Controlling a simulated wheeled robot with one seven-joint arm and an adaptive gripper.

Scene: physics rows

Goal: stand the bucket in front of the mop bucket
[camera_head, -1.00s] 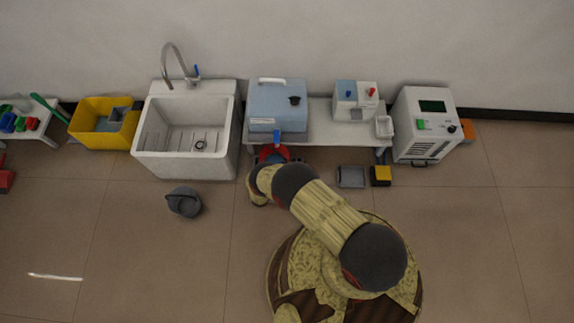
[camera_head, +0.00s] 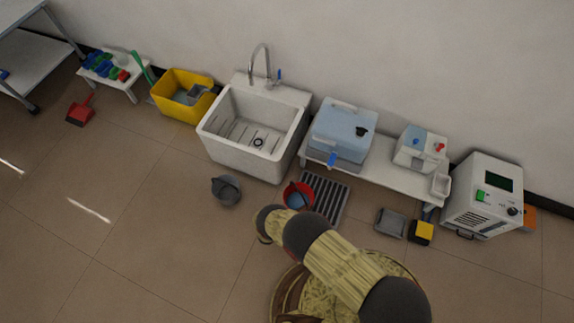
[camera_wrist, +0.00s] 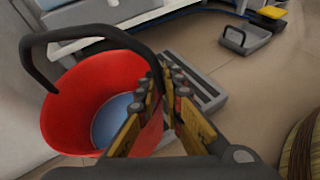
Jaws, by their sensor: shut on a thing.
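The red bucket (camera_head: 306,187) has a dark handle and a blue inside bottom. It is in front of the low bench's left end, partly behind my arm. In the wrist view the red bucket (camera_wrist: 75,105) fills the left side, its handle arching over the opening. I cannot tell how high the bucket is above the floor. The yellow mop bucket (camera_head: 172,103) with a grey wringer stands by the wall, left of the sink.
A grey bucket (camera_head: 226,190) stands on the floor in front of the white sink (camera_head: 240,152). A floor grate (camera_head: 328,200) lies beside the red bucket. A red dustpan (camera_head: 80,112) lies at left. The floor in front of the mop bucket is clear.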

